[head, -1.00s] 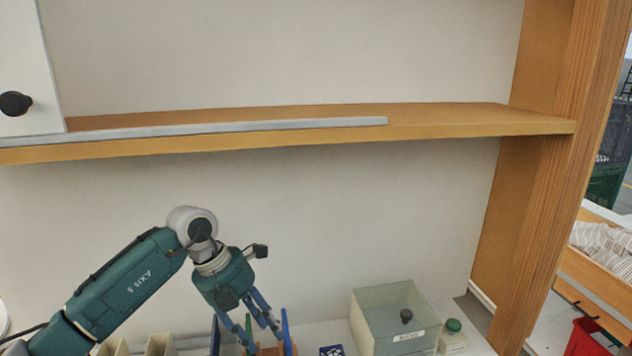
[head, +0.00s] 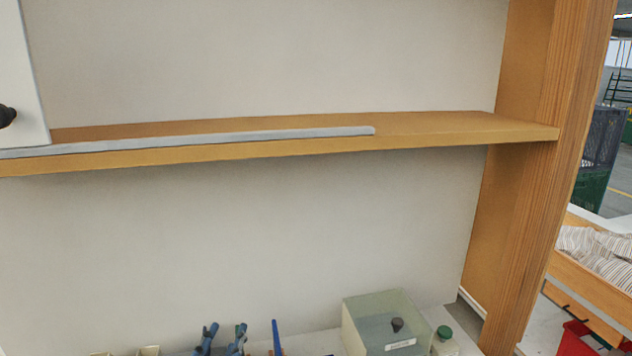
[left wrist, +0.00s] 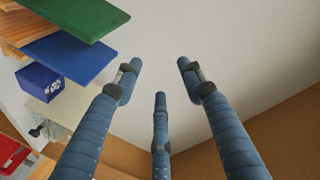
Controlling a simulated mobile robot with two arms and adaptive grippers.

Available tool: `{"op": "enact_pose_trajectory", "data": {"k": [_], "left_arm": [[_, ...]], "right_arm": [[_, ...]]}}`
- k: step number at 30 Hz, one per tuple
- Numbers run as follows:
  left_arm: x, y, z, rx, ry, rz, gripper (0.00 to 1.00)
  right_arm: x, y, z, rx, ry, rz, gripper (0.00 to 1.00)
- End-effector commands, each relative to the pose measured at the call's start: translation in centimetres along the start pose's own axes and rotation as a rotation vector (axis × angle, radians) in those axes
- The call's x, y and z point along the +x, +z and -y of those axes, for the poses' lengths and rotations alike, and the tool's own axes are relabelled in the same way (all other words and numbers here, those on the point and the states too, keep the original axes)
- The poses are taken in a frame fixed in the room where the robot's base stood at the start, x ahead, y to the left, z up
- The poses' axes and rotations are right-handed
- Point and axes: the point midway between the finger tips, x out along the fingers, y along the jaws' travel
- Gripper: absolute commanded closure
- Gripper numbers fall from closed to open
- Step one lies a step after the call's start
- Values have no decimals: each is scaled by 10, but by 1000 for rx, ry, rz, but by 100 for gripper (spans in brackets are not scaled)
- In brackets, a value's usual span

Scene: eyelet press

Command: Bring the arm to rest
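My left gripper (head: 224,338) shows at the bottom edge of the head view, with only blue finger parts pointing up; the rest of the arm is outside the picture. In the left wrist view its three blue fingers (left wrist: 160,82) are spread apart with nothing between them. The pale wall fills the space beyond the fingertips. My right gripper shows in neither view.
A translucent box (head: 372,328) with a dark knob and a green-capped jar (head: 444,341) stand at the lower right. A blue upright piece (head: 276,338) is right of the gripper. The wooden shelf (head: 450,132) spans above. The wall between is clear.

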Motion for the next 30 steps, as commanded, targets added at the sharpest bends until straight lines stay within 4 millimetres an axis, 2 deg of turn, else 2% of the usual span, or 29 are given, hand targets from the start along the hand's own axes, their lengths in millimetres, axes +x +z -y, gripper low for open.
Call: {"op": "enact_pose_trajectory", "data": {"k": [1, 3, 6, 9, 15, 22, 30], "left_arm": [[-16, 36, -6, -50, 19, 117, 60], [-41, 82, -15, -108, 53, 281, 60], [-84, 136, -33, -174, 111, 491, 60], [-126, 172, -49, -218, 168, 652, 60], [-196, 212, -74, -273, 268, 880, 60], [-270, 233, -95, -312, 377, 1082, 60], [-244, 304, -136, -304, 387, 1109, 60]], "right_arm": [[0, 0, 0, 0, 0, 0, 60], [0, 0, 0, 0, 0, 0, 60], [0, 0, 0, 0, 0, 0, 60], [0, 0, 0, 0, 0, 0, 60], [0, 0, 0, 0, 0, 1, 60], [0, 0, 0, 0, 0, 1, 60], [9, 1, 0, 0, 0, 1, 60]]}}
